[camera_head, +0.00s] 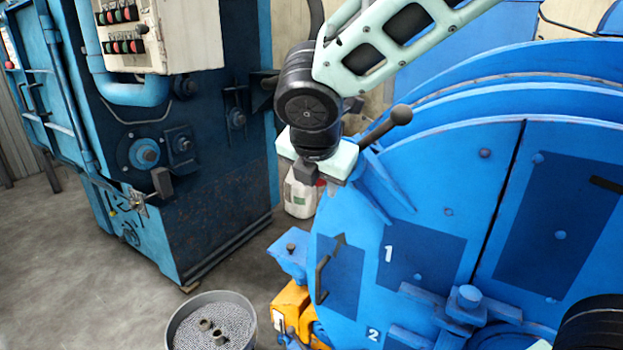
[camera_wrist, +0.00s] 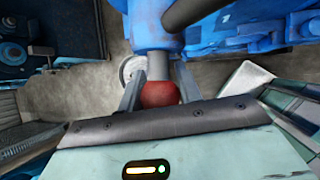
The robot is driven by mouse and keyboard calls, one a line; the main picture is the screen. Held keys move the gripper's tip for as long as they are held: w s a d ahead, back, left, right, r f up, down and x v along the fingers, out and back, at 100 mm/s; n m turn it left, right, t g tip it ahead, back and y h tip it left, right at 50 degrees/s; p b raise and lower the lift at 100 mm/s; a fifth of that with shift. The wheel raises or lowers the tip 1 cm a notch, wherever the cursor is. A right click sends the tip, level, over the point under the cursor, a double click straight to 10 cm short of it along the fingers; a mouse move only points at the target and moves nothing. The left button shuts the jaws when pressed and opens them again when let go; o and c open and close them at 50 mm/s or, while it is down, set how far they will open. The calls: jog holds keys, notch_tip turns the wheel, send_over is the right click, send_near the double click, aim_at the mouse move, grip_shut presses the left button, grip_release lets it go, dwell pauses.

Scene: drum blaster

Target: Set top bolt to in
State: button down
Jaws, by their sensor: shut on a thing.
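The top bolt appears to be the grey shaft with a red end (camera_wrist: 160,94) that comes out of the blue drum machine (camera_head: 420,200). In the wrist view, my gripper (camera_wrist: 161,78) has one finger on each side of this red end and is shut on it. In the head view, my gripper (camera_head: 314,178) is at the upper left edge of the blue machine, and only a small bit of red shows beside its fingers. Most of the bolt is hidden behind my gripper there, so I cannot tell how far in it sits.
A dark lever with a ball end (camera_head: 400,115) sticks up just right of my gripper. A dark blue cabinet machine (camera_head: 200,170) stands at left. A white jug (camera_head: 300,197) is on the floor behind. A round drum of small pellets (camera_head: 212,322) stands at bottom.

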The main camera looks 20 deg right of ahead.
jog(key=shift+s+d+f, duration=0.25)
jog(key=shift+s+f, duration=0.05)
jog(key=shift+f, duration=0.15)
jog(key=c, duration=1)
grip_release()
jog(key=shift+d, duration=0.1)
jog(key=shift+r, duration=0.15)
jog(key=shift+s+a+r, duration=0.15)
jog(key=shift+a+r, duration=0.05)
jog(key=shift+r, duration=0.05)
jog(key=v, duration=1.6)
jog(key=shift+r, duration=0.25)
jog(key=shift+s, duration=0.1)
